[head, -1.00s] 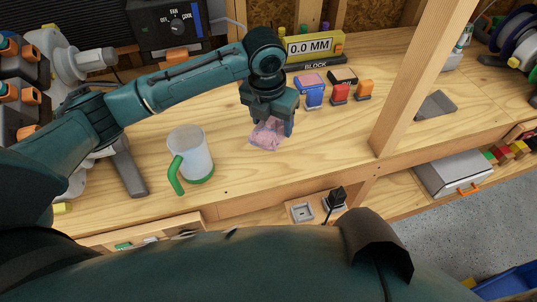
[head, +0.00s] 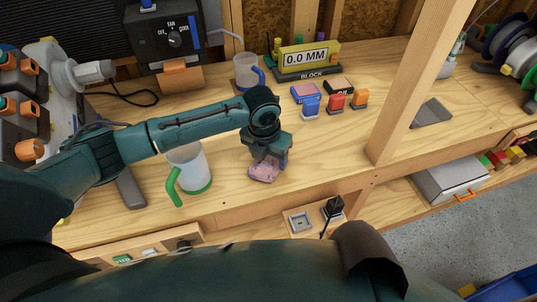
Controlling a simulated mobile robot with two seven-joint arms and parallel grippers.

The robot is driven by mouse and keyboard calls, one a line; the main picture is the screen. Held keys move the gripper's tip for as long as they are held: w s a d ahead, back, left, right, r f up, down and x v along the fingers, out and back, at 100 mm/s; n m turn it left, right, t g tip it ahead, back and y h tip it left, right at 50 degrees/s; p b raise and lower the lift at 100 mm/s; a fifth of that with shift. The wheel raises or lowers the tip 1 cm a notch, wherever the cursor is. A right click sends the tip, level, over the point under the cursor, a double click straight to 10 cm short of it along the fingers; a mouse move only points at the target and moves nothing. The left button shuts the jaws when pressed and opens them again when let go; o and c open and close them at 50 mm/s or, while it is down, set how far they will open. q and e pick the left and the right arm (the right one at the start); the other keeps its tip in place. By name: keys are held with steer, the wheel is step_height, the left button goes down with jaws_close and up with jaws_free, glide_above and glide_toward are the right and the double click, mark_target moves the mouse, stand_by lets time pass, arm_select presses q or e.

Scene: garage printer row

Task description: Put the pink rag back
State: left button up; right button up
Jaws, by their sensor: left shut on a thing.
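The pink rag (head: 264,173) is a small crumpled cloth on or just above the wooden workbench (head: 330,145), near the bench's front edge. My left gripper (head: 267,160) points down over it and is shut on its upper part. I cannot tell whether the rag's lower side touches the wood. My right gripper is not in view.
A clear mug with a green handle (head: 189,170) stands left of the gripper. Another mug with a blue handle (head: 247,72) is behind the arm. Small blue, red and orange blocks (head: 336,102) sit to the right. A wooden post (head: 415,90) rises farther right.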

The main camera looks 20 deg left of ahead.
arm_select(q)
steer(key=o, duration=0.9)
steer(key=r, duration=0.4)
steer(key=s+r, duration=0.1)
steer(key=r, duration=0.7)
steer(key=shift+s+a+r, duration=0.1)
steer(key=shift+s+a, duration=0.1)
steer(key=shift+s, duration=0.2)
